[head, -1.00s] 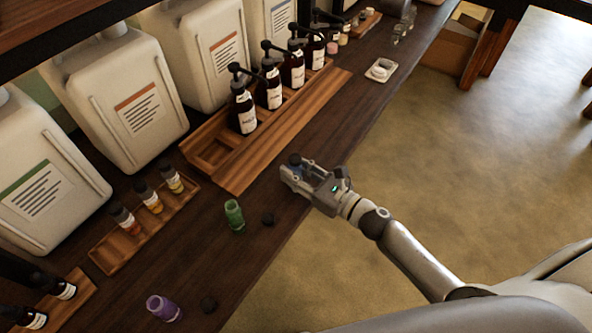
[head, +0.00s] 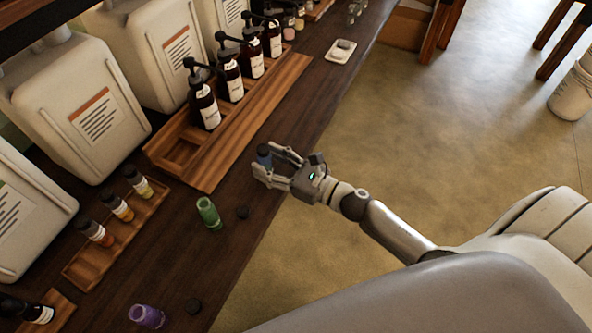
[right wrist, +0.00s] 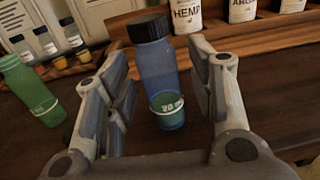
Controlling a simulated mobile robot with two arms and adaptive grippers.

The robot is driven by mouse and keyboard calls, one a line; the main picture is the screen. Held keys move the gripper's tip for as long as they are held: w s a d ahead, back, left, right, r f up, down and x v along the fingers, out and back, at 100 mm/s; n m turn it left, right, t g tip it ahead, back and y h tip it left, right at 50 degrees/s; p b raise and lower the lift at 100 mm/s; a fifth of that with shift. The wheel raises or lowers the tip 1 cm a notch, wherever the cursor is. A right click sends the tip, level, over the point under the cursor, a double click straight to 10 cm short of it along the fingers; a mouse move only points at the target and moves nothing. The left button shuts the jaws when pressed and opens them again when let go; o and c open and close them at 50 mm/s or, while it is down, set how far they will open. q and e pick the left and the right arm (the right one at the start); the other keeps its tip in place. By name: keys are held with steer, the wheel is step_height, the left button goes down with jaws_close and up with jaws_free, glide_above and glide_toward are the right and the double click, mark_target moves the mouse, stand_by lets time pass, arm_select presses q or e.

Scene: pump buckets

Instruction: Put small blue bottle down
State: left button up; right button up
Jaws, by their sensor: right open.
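The small blue bottle (right wrist: 158,88) with a black cap stands upright on the dark counter in the right wrist view, between the fingers of my right gripper (right wrist: 160,62). The gripper is open, with a finger on each side of the bottle and narrow gaps beside it. In the head view, the blue bottle (head: 265,157) shows partly behind the fingers of my right gripper (head: 264,162), near the counter's front edge. My left gripper is not in view.
A green open bottle (head: 208,213) stands nearby, with a black cap (head: 243,213) beside it. A purple bottle (head: 147,316) and another cap (head: 194,306) are closer. A wooden rack (head: 205,176) holds dark pump bottles. A small tray (head: 118,227) holds several vials.

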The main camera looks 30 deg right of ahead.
steer(key=shift+b+v, duration=1.05)
steer(key=shift+v, duration=4.3)
steer(key=s+d+f+m+g+h, duration=0.1)
steer(key=s+d+f+m+h, duration=0.15)
steer(key=f+m, duration=0.65)
steer(key=s+d+f+m+g+h, duration=0.1)
steer(key=d+f+m+g+h, duration=0.15)
steer(key=f+m, duration=0.65)
steer(key=s+d+f+m+g+h, duration=0.1)
steer(key=s+d+f+m+h, duration=0.25)
steer(key=f, duration=0.95)
steer(key=s+a+f+m+g, duration=0.2)
steer(key=s+f+m+g, duration=0.1)
steer(key=s+f+m, duration=0.3)
steer(key=s+a+f+m+g+h, duration=0.1)
steer(key=s+a+f+m+g, duration=0.1)
steer(key=s+f+m, duration=0.4)
steer(key=s+a+f+m+g, duration=0.2)
steer(key=s+f+m+g, duration=0.2)
steer(key=s, duration=1)
step_height(320, 180, down, 4)
steer(key=m, duration=0.2)
steer(key=shift+a+m, duration=0.35)
steer(key=shift+r+g, duration=0.15)
steer(key=shift+g, duration=0.1)
step_height(320, 180, up, 3)
steer(key=p, duration=0.3)
steer(key=shift+r, duration=0.15)
